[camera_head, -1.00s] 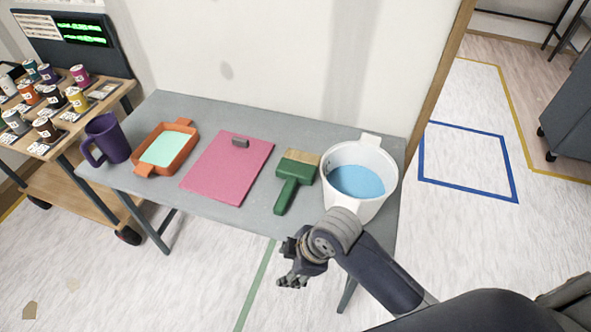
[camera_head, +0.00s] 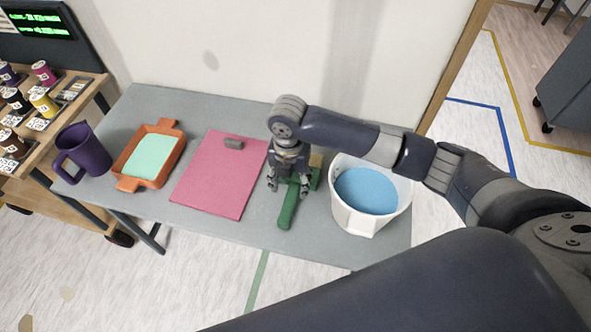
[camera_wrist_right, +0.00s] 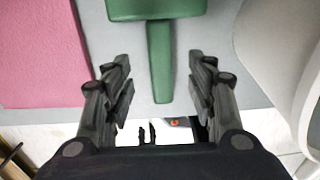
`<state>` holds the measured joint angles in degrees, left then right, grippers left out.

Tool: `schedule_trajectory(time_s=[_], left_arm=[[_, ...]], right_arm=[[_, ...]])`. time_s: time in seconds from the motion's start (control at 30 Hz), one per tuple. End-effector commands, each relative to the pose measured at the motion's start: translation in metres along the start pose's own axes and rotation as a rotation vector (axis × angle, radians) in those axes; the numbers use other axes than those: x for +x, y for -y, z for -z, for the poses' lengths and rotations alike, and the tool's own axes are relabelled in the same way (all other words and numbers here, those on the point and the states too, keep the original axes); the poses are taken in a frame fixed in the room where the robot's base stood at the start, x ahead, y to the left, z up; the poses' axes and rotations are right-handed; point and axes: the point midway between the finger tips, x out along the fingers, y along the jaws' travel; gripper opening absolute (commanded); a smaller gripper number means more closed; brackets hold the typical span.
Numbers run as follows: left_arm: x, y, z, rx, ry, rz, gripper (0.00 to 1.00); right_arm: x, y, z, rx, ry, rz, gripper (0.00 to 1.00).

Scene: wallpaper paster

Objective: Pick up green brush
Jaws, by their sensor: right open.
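The green brush (camera_head: 288,208) lies on the grey table, its handle pointing toward the front edge. My right gripper (camera_head: 288,190) is above the brush, pointing down, and hides much of its head. In the right wrist view, the green brush (camera_wrist_right: 160,55) shows its handle between the two open fingers of my right gripper (camera_wrist_right: 160,90), with the wide head at the top. The fingers appear apart from the handle on both sides. My left gripper is not in view.
The grey table (camera_head: 230,105) also holds a pink board (camera_head: 215,185) left of the brush and a white bucket of blue liquid (camera_head: 368,192) close on the right. Farther left are an orange tray (camera_head: 128,184) and a purple mug (camera_head: 88,150). A wall stands behind.

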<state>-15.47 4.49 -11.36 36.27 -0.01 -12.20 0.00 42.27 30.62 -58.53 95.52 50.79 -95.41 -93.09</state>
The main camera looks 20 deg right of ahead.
Motion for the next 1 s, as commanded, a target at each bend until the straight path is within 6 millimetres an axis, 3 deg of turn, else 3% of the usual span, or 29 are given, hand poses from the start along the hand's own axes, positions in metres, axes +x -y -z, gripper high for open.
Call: schedule_trajectory(time_s=[0.1, 0.2, 0.27, 0.37, 0.5, 0.6, 0.77, 0.9, 1.0], left_arm=[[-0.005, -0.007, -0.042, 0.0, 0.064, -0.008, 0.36], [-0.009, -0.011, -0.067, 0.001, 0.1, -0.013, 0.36], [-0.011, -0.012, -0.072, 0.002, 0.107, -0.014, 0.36], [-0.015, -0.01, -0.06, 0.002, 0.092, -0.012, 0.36], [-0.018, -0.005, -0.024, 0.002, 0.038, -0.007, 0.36], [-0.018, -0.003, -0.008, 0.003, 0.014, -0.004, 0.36], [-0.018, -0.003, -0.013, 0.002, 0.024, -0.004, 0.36], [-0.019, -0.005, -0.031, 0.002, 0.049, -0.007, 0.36], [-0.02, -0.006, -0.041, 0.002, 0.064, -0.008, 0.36]], right_arm=[[0.016, -0.001, 0.0, 0.002, -0.001, 0.0, 0.52], [0.023, -0.001, 0.0, 0.001, 0.001, -0.002, 0.52], [0.027, -0.001, 0.001, 0.002, 0.001, -0.002, 0.52], [0.037, 0.0, 0.003, 0.003, -0.001, 0.0, 0.52], [0.06, 0.0, 0.006, 0.002, -0.001, 0.0, 0.52], [0.071, 0.0, 0.005, 0.004, 0.001, -0.001, 0.52], [0.077, -0.001, 0.005, 0.002, 0.003, -0.003, 0.52], [0.077, -0.001, 0.005, 0.002, 0.003, -0.004, 0.52], [0.077, -0.001, 0.005, 0.002, 0.003, -0.004, 0.29]])
